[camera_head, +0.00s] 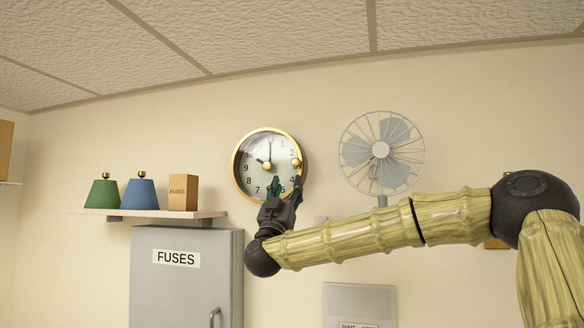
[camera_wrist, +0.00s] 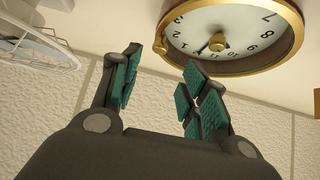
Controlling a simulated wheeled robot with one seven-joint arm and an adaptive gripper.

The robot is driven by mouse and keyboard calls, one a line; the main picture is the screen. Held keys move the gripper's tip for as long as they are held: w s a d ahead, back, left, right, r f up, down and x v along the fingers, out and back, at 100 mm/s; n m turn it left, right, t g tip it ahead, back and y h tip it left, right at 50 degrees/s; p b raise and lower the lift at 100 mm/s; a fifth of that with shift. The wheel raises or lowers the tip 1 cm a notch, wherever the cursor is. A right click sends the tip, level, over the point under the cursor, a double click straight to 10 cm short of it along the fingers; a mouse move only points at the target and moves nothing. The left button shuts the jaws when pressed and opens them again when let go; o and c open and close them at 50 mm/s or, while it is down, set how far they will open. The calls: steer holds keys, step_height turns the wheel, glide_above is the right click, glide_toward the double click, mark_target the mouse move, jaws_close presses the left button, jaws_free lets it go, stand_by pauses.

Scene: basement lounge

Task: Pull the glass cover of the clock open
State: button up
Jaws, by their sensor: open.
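The round wall clock (camera_head: 250,150) has a gold rim, a pale face and a gold knob (camera_head: 296,162) at the right side of its cover. The glass cover appears shut against the clock. My gripper (camera_head: 286,187) is open and empty, its fingers pointing up in front of the clock's lower right part, below the knob. In the wrist view the clock (camera_wrist: 265,45) shows upside down at the upper right, with the knob (camera_wrist: 162,46) at its left edge. My gripper's two teal-padded fingers (camera_wrist: 160,62) are spread, with the knob beyond the gap between them.
A wall fan (camera_head: 380,150) is close to the clock's right. A shelf (camera_head: 150,213) at the left holds a green shade (camera_head: 103,194), a blue shade (camera_head: 141,194) and a box (camera_head: 183,192). A grey fuse cabinet (camera_head: 180,285) stands below. The wall above the clock is clear.

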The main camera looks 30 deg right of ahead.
mark_target(295, 164)
steer(key=p+x, duration=0.5)
steer(key=x, duration=0.5)
steer(key=shift+d, duration=0.1)
jaws_close()
